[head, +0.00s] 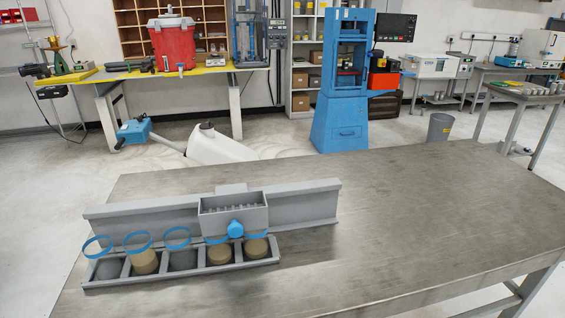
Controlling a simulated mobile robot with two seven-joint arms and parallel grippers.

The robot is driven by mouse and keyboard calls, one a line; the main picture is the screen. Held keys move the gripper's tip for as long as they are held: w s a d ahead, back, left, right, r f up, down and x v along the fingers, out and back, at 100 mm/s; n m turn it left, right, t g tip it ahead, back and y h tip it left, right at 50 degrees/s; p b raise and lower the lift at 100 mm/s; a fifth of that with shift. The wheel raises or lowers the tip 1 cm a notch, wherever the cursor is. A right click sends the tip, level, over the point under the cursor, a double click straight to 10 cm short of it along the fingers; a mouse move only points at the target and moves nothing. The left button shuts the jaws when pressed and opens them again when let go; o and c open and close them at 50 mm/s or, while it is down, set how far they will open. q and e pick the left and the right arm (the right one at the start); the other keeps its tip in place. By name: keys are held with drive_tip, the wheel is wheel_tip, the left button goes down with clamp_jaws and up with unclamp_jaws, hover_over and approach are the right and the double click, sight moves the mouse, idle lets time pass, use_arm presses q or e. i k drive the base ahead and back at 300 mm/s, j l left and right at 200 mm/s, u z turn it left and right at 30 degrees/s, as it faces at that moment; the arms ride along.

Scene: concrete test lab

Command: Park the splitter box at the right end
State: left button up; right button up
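The splitter box (232,217) is a grey open-topped box with a row of slats inside and a blue knob (235,229) on its front. It sits on a long grey rail (305,207), right of the rail's middle, with bare rail on both sides. A grey tray (183,276) with several compartments lies along the rail's front, and blue rings (137,241) stand above it. The box is behind the two rightmost compartments. Tan round fills show in the second (145,262), fourth and rightmost compartments; the others look dark grey. Neither of my grippers is in view.
The metal table (420,210) is clear to the right of the rail and tray. Behind its far edge are a white and blue machine (220,147) and a blue press (341,90). A grey bin (440,127) stands on the floor at the back right.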

sight(233, 207)
drive_tip(key=k+l, duration=0.1)
drive_tip(key=l, duration=0.35)
drive_tip(key=k+l, duration=0.1)
drive_tip(key=l, duration=0.3)
drive_tip(key=k+l, duration=0.1)
drive_tip(key=l, duration=0.35)
drive_tip(key=i+j, duration=0.15)
drive_tip(key=i, duration=0.25)
